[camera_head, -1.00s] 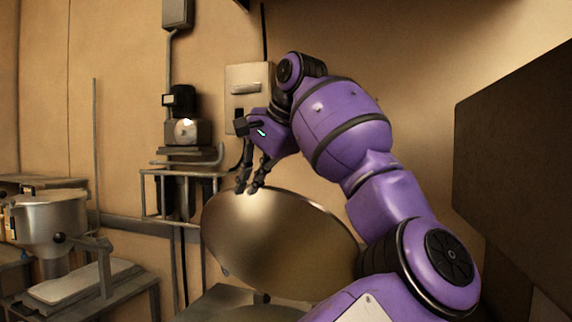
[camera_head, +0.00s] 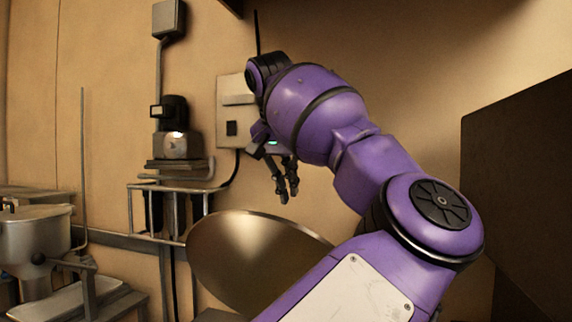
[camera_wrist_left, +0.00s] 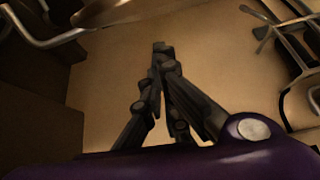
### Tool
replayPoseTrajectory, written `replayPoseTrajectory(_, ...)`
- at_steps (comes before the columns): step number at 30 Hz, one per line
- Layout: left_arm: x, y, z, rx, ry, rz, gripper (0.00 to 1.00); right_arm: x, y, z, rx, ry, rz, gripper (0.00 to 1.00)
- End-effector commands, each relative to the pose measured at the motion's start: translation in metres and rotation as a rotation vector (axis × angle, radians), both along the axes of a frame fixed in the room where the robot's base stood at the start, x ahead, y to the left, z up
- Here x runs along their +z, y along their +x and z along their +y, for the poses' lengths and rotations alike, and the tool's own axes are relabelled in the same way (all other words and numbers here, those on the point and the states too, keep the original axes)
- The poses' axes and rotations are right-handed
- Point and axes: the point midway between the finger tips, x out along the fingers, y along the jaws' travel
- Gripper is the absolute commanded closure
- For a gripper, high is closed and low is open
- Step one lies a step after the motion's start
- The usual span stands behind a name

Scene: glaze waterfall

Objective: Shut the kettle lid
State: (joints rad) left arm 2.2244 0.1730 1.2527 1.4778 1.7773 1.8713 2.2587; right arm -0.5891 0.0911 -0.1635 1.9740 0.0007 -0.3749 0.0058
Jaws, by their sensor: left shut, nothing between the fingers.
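The kettle lid (camera_head: 235,262) is a large, round, bronze-coloured disc in the head view. It stands tilted up, open, at the lower middle, its lower right part hidden behind my purple arm. The kettle body below it is almost wholly out of frame. My left gripper (camera_head: 287,198) is shut and empty, its fingers pointing down just above the lid's upper edge in the picture. I cannot tell the exact gap in depth. The left wrist view shows its closed fingertips (camera_wrist_left: 160,48) with nothing between them. My right gripper is not in view.
A metal pipe rack (camera_head: 165,205) with a dark device (camera_head: 176,130) stands against the wall left of the lid. A switch box (camera_head: 235,112) is behind the gripper. Another metal pot (camera_head: 35,237) is far left. A dark panel (camera_head: 520,180) fills the right.

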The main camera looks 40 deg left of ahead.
Motion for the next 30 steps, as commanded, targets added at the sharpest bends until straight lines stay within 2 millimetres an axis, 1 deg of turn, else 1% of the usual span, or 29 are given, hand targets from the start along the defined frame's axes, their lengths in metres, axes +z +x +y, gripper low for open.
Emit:
replayPoseTrajectory(1, -0.008, 0.004, 0.002, 0.001, -0.001, 0.001, 1.0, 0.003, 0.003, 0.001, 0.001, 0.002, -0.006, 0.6)
replayPoseTrajectory(2, -0.013, 0.006, 0.003, 0.001, 0.0, 0.0, 1.0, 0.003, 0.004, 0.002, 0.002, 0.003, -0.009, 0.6)
replayPoseTrajectory(3, -0.015, -0.001, 0.001, 0.004, 0.0, -0.004, 1.0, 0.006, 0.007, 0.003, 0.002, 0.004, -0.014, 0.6)
replayPoseTrajectory(6, -0.023, -0.011, -0.001, 0.003, -0.001, -0.006, 1.0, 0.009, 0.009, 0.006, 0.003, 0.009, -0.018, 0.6)
replayPoseTrajectory(12, -0.035, -0.021, -0.003, 0.001, 0.0, -0.004, 1.0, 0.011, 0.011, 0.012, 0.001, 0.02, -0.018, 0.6)
replayPoseTrajectory(22, -0.038, -0.022, -0.003, 0.0, 0.001, -0.002, 1.0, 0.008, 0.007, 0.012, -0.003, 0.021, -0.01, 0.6)
replayPoseTrajectory(30, -0.042, -0.019, -0.004, 0.0, 0.006, -0.017, 1.0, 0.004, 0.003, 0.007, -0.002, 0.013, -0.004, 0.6)
